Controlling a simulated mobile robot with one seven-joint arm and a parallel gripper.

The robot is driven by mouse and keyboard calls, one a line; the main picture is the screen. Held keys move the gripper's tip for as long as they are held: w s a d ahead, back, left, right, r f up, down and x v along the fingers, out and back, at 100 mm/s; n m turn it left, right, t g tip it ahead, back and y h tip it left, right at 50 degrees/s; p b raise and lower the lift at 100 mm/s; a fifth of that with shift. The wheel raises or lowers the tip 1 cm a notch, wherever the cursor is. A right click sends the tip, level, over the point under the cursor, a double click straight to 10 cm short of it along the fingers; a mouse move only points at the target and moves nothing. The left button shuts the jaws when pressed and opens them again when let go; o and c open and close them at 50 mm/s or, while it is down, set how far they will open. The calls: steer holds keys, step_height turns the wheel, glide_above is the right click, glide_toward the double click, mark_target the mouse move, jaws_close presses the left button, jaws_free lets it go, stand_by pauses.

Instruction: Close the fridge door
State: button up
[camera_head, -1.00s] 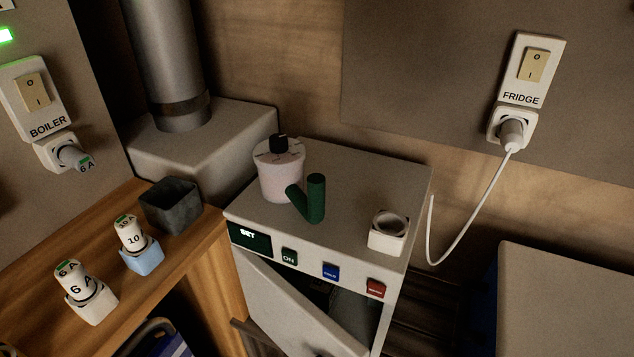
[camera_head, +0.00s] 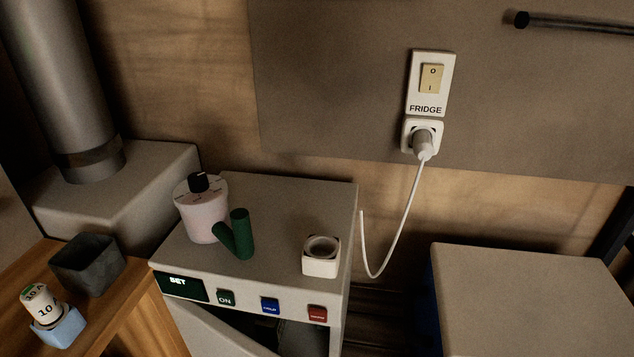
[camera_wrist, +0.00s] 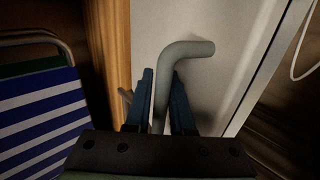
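The fridge (camera_head: 270,215) is a pale box with a display and buttons along its upper front, low in the head view. Its door (camera_head: 215,335) stands ajar, tilted away from the front, with a dark gap beside it. In the wrist view the pale door panel (camera_wrist: 225,55) fills the upper middle, with a bent grey handle (camera_wrist: 190,50) on it. My gripper (camera_wrist: 162,75) has its two dark blue fingers close on either side of the handle's long part and looks shut on it. My gripper does not show in the head view.
A white pot (camera_head: 203,210), a green bent piece (camera_head: 238,235) and a white socket piece (camera_head: 321,256) stand on the fridge top. A cord runs from the FRIDGE plug (camera_head: 424,145). A striped blue-white chair (camera_wrist: 45,110) is left in the wrist view.

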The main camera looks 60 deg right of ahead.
steer(key=shift+s+d+f, duration=0.1)
steer(key=shift+d+f, duration=0.15)
steer(key=shift+d, duration=0.15)
steer(key=s+d+v, duration=0.1)
steer(key=d+v, duration=0.2)
steer(key=v, duration=1.1)
steer(key=shift+s+p, duration=0.2)
steer(key=shift+p, duration=0.25)
steer(key=shift+r+p, duration=0.1)
steer(key=shift+p, duration=0.2)
stand_by(0.4)
steer(key=p+v, duration=0.1)
steer(key=v, duration=1.2)
